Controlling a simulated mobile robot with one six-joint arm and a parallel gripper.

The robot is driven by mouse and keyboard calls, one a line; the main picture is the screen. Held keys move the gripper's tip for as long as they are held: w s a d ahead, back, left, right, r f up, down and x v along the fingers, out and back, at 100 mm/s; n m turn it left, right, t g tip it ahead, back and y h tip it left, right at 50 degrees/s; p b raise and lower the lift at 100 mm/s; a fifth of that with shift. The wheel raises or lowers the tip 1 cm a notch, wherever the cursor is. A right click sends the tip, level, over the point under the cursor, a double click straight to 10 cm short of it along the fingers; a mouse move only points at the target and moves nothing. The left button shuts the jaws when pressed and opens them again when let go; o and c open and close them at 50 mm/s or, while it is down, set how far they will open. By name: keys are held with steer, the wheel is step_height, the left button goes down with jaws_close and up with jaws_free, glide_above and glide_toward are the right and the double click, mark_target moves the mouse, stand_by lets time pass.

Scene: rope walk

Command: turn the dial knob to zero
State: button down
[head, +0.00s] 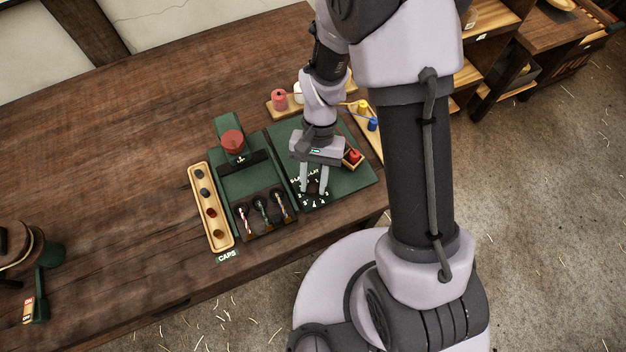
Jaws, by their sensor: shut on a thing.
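The dial (314,204) is a dark round face with white marks, set on a green panel (352,181) near the front edge of the table. My gripper (314,192) points down over the dial, and its two pale fingers are shut on the dial knob. The knob itself is mostly hidden between the fingers. I cannot read which mark the knob points to.
Left of the panel are a green stand with a red round top (232,142), a dark tray (240,222) of striped pieces and a wooden caps tray (222,236). A small box (353,165) with a red piece sits right of my gripper. The table's left part is mostly clear.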

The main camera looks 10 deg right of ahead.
steer(key=shift+m+y, duration=0.3)
steer(key=shift+m, duration=0.5)
steer(key=c, duration=1.1)
jaws_free()
steer(key=p+v, duration=0.6)
steer(key=v, duration=1.1)
steer(key=shift+d+r, duration=0.2)
steer(key=shift+r, duration=0.05)
steer(key=shift+s, duration=0.15)
